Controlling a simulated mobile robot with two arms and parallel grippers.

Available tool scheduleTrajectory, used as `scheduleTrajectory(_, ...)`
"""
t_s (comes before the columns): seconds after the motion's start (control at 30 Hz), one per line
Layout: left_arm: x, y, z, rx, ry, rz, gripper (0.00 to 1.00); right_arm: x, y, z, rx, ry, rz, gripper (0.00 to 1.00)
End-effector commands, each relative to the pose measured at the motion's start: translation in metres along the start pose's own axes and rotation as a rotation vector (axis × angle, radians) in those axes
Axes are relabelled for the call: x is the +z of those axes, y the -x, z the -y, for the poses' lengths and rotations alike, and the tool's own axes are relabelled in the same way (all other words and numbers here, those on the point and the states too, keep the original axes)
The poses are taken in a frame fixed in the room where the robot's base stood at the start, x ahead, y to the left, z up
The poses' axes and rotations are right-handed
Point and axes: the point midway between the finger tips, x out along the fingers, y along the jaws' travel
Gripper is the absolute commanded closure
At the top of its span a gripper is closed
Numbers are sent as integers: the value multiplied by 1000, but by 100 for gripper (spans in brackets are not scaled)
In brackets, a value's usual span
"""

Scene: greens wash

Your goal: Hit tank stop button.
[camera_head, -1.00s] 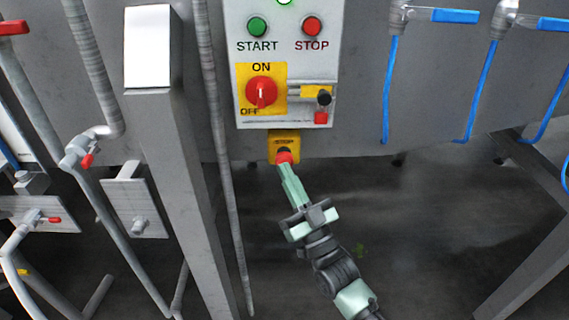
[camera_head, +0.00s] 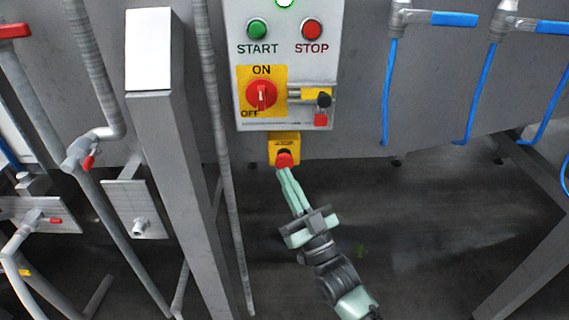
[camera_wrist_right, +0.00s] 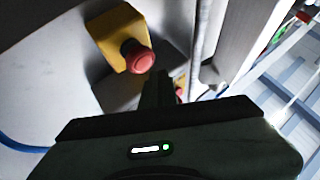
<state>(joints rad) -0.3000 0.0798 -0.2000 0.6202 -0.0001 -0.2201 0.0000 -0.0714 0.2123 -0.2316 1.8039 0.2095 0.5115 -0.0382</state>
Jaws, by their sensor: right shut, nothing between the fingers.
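A yellow box (camera_head: 284,138) with a red mushroom stop button (camera_head: 284,159) hangs under the grey control panel in the head view. In the right wrist view the box (camera_wrist_right: 115,32) and the button (camera_wrist_right: 138,58) show at upper left. My right gripper (camera_head: 282,172) is shut and empty, its fingertips just below the button. Whether they touch it I cannot tell. The panel also has a red button (camera_head: 312,29) labelled STOP and a green button (camera_head: 257,29) labelled START. My left gripper is not in view.
A red rotary switch (camera_head: 262,95) on a yellow plate sits on the panel above the box. A vertical pipe (camera_head: 222,150) and a slanted grey post (camera_head: 172,170) stand to the left. Blue hoses (camera_head: 389,90) hang at right. The floor below is open.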

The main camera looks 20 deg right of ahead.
Motion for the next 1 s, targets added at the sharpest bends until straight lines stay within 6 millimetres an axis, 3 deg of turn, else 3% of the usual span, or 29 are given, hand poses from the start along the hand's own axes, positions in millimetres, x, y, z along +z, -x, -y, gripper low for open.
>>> scheduleTrajectory(0.27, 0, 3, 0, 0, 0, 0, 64, -3, 3, 3, 0, -1, 1, 100)
scheduleTrajectory(0.7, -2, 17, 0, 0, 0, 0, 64, -24, 32, 24, 0, -1, 2, 100)
scheduleTrajectory(1.0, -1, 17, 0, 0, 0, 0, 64, -25, 35, 26, 0, 0, 0, 100)
